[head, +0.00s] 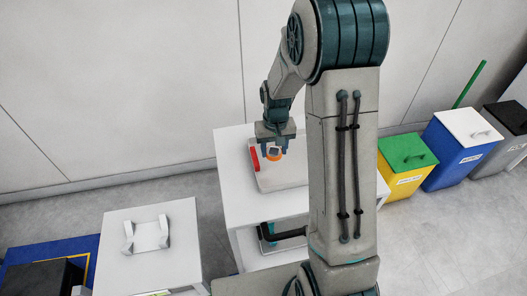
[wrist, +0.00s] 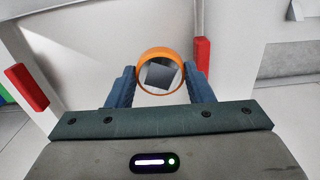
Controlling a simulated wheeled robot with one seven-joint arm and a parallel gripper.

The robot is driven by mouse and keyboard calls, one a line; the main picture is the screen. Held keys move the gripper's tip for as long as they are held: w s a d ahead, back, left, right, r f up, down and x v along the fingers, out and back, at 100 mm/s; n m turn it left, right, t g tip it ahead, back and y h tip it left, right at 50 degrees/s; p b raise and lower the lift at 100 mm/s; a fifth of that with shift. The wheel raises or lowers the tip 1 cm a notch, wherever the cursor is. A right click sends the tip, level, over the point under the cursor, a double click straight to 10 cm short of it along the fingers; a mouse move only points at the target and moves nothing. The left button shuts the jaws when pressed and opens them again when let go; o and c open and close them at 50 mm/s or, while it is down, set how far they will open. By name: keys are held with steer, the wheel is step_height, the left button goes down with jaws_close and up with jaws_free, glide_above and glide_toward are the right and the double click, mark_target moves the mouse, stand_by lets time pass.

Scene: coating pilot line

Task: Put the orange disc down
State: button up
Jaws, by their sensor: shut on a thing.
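The orange disc (wrist: 160,53) is between the two blue fingers of my gripper (wrist: 160,75) in the wrist view. Its orange rim is thick, and a dark grey square shows within it against a pale middle. My gripper is shut on the disc, with one finger at each side. In the head view the disc (head: 273,155) shows small and orange below my gripper (head: 273,147), over a pale raised plate (head: 285,181) on a white table (head: 235,203). I cannot tell whether the disc touches the plate. My arm hides the table's right part.
A red bar (head: 255,160) stands at the plate's left edge. A white cabinet (head: 150,270) with a pale cradle (head: 148,236) stands left. Yellow (head: 402,187), blue (head: 457,158) and grey (head: 505,150) bins line the wall right. Floor (head: 425,250) before them is clear.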

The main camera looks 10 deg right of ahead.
steer(key=shift+w+d+m, duration=0.1)
steer(key=shift+d+m, duration=0.05)
steer(key=shift+m, duration=0.15)
steer(key=s+d+r+m+b, duration=0.3)
steer(key=s+d+m, duration=0.5)
steer(key=d+m, duration=0.35)
steer(key=p, duration=0.1)
glide_above(295, 159)
steer(key=shift+m, duration=0.45)
step_height(295, 159, down, 7)
steer(key=shift+s+r, duration=0.1)
steer(key=shift+s, duration=0.05)
steer(key=shift+f, duration=2.05)
steer(key=shift+f, duration=0.25)
steer(key=o, duration=1)
steer(key=shift+r, duration=0.1)
steer(key=shift+o, duration=0.2)
